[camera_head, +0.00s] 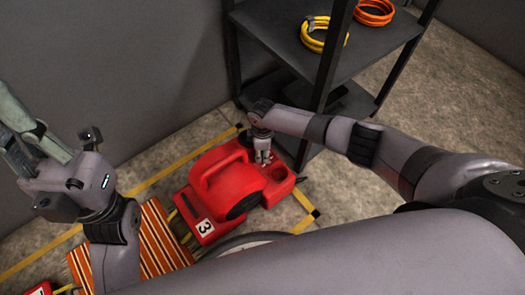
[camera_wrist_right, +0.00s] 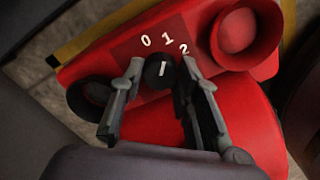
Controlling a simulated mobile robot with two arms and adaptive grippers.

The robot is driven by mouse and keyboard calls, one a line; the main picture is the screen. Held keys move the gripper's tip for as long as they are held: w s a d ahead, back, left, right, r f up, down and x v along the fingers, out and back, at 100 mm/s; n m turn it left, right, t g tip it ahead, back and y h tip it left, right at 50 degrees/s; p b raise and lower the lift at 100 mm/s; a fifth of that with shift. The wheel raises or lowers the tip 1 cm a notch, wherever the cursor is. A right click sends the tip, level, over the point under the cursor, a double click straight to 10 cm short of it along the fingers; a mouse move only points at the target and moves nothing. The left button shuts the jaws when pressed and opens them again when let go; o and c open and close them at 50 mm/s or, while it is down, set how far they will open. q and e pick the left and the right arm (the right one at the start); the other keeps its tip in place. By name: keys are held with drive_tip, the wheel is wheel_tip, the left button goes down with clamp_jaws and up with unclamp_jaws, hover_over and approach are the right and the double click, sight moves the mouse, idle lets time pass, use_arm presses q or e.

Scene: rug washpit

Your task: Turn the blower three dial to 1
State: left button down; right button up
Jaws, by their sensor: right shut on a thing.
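The red blower marked 3 (camera_head: 204,226) stands on the floor in the head view. Its black dial (camera_wrist_right: 160,72) shows in the right wrist view, below the white figures 0, 1 and 2 on a red panel (camera_wrist_right: 126,52). The dial's white mark points up and slightly right, about toward the 1. My right gripper (camera_head: 262,157) reaches down to the end of the blower. It is shut on the dial, with one finger on each side. In the head view the gripper hides the dial. My left arm is at the left, and I cannot make out its fingertips.
A dark shelf unit (camera_head: 283,52) with yellow (camera_head: 314,36) and orange (camera_head: 374,12) coiled hoses stands close behind my right forearm. An orange striped rug (camera_head: 160,237) lies left of the blower. Yellow tape (camera_head: 173,168) marks the floor. A grey wall is behind.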

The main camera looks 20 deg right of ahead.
sight(262, 154)
drive_tip(key=shift+s+f, duration=0.1)
drive_tip(key=o, duration=1.2)
wheel_tip(262, 154, up, 12)
drive_tip(key=shift+r, duration=0.1)
